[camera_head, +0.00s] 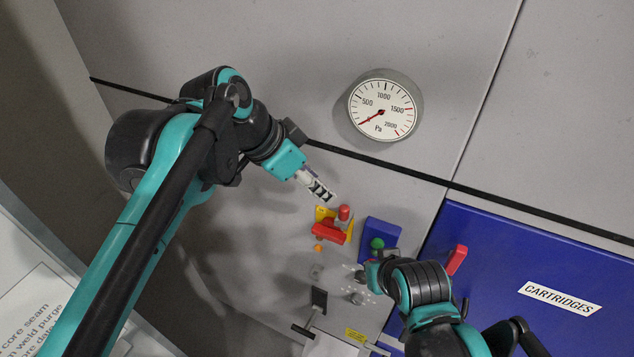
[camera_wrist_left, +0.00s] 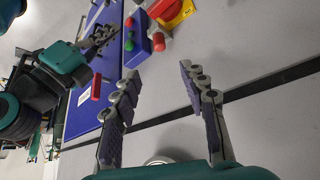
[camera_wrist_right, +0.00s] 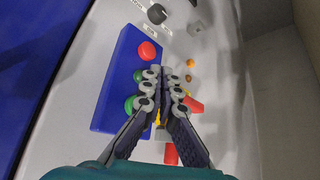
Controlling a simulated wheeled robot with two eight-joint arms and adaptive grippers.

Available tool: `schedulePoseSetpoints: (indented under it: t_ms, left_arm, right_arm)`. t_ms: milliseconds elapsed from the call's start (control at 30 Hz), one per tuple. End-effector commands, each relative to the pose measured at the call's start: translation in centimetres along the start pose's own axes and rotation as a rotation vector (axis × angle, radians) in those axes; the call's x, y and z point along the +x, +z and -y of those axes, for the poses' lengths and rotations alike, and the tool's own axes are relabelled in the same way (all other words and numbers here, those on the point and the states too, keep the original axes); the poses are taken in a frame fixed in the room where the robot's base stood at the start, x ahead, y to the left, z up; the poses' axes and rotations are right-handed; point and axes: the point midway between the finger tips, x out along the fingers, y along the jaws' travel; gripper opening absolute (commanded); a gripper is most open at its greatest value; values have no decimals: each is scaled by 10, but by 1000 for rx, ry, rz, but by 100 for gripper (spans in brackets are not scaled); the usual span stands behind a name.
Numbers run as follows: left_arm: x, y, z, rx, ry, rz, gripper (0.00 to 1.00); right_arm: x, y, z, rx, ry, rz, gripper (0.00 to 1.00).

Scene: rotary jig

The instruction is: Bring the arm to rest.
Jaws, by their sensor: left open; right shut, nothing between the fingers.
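My left gripper (camera_head: 318,187) is in the middle of the head view, in front of the grey panel, above and left of the red switch handle. In the left wrist view its two fingers (camera_wrist_left: 160,88) stand wide apart with nothing between them. My right gripper (camera_wrist_right: 165,80) is shut and empty in the right wrist view, in front of the blue button box (camera_wrist_right: 110,90). The button box (camera_head: 381,236) shows a green button (camera_head: 377,243); a red button (camera_wrist_right: 147,51) shows in the right wrist view.
A red rotary handle (camera_head: 328,231) on a yellow plate sits left of the button box. Knobs (camera_head: 356,298) and a black lever (camera_head: 318,300) are below. A round pressure gauge (camera_head: 381,111) is above. A blue cartridges door (camera_head: 500,270) with a red handle (camera_head: 457,259) is at right.

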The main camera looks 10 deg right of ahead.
Motion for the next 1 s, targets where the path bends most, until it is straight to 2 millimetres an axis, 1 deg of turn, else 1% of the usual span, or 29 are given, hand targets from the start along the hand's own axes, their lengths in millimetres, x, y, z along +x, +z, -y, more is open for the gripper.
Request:
schedulePoseSetpoints:
  t_ms: [200, 267, 367, 467, 500, 567, 600, 667, 700, 767, 800, 867, 900, 967, 1000]
  left_arm:
    - [0, 0, 0, 0, 0, 0, 43]
    - [3, 3, 0, -6, -3, 1, 43]
    - [17, 24, 4, -43, -26, 7, 43]
    - [44, 67, 12, -128, -79, 18, 43]
    - [58, 89, 16, -173, -108, 23, 43]
    - [79, 126, 21, -247, -155, 29, 43]
    - [93, 150, 24, -297, -188, 32, 43]
    - [113, 186, 28, -372, -236, 35, 43]
    - [127, 209, 30, -421, -269, 34, 43]
    - [147, 246, 33, -495, -318, 32, 43]
    - [161, 269, 34, -543, -351, 29, 43]
    - [182, 306, 35, -615, -400, 24, 43]
    - [195, 329, 36, -661, -434, 18, 43]
    - [215, 363, 36, -728, -481, 10, 43]
    - [226, 384, 35, -769, -511, 2, 43]
  right_arm:
    - [0, 0, 0, 0, 0, 0, 0]
    - [2, 2, 0, 0, 0, 0, 0]
    - [15, 10, 0, 0, 0, 0, 0]
    - [39, 28, 0, 0, 0, 0, 0]
    - [51, 37, 0, 0, 0, 0, 0]
    - [70, 50, 0, 0, 0, 0, 0]
    - [82, 59, 0, 0, 0, 0, 0]
    - [100, 72, 0, 0, 0, 0, 0]
    - [111, 80, 0, 0, 0, 0, 0]
    - [128, 92, 0, 0, 0, 0, 0]
    - [140, 100, 0, 0, 0, 0, 0]
    - [157, 112, 0, 0, 0, 0, 0]
    - [168, 120, 0, 0, 0, 0, 0]
    - [184, 132, 0, 0, 0, 0, 0]
    - [194, 139, 0, 0, 0, 0, 0]
